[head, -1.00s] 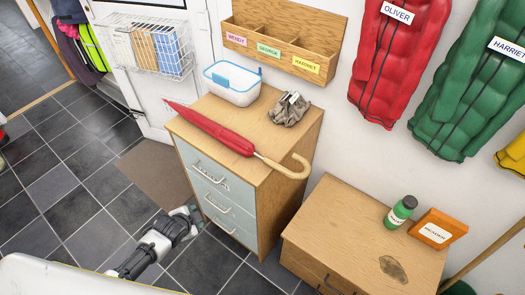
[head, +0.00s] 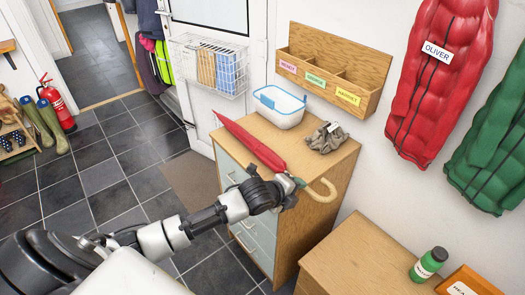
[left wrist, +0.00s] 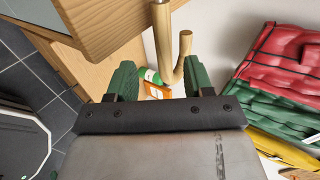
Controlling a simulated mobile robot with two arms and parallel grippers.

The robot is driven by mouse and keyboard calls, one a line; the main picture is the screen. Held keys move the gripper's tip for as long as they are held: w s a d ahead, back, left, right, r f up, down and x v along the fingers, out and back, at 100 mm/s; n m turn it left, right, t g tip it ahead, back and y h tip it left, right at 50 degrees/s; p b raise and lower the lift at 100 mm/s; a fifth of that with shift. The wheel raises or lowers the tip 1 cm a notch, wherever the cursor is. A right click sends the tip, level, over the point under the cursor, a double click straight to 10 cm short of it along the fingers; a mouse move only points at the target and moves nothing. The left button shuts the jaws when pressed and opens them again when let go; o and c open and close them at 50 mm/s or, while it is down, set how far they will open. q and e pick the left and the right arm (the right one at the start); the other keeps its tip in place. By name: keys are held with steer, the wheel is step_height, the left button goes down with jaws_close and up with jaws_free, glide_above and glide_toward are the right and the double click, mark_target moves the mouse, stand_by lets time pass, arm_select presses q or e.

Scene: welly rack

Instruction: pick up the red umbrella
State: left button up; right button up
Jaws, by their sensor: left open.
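The red umbrella (head: 248,143) lies on top of the drawer cabinet (head: 325,163), its tip toward the back left. Its hooked wooden handle (head: 322,192) sticks out past the cabinet's front right edge. My left gripper (head: 297,184) is at the handle end, partly hiding the shaft where red meets wood. In the left wrist view the wooden handle (left wrist: 164,45) shows between and just beyond the two green fingertips. The left gripper is open, and I cannot tell whether a finger touches the handle. My right gripper is out of view.
A white and blue tub (head: 280,108) and crumpled grey gloves (head: 325,138) sit behind the umbrella. A wooden name rack (head: 325,70) hangs above. A lower wooden cabinet (head: 355,262) at right bears a green bottle (head: 428,264) and an orange box (head: 468,283).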

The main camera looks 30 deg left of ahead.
mark_target(305, 190)
arm_select(q)
steer(key=shift+w+d+f, duration=0.1)
steer(key=shift+w+d, duration=0.15)
steer(key=shift+w, duration=0.15)
steer(key=x, duration=0.4)
steer(key=shift+w+d, duration=0.1)
steer(key=shift+d, duration=0.1)
jaws_close()
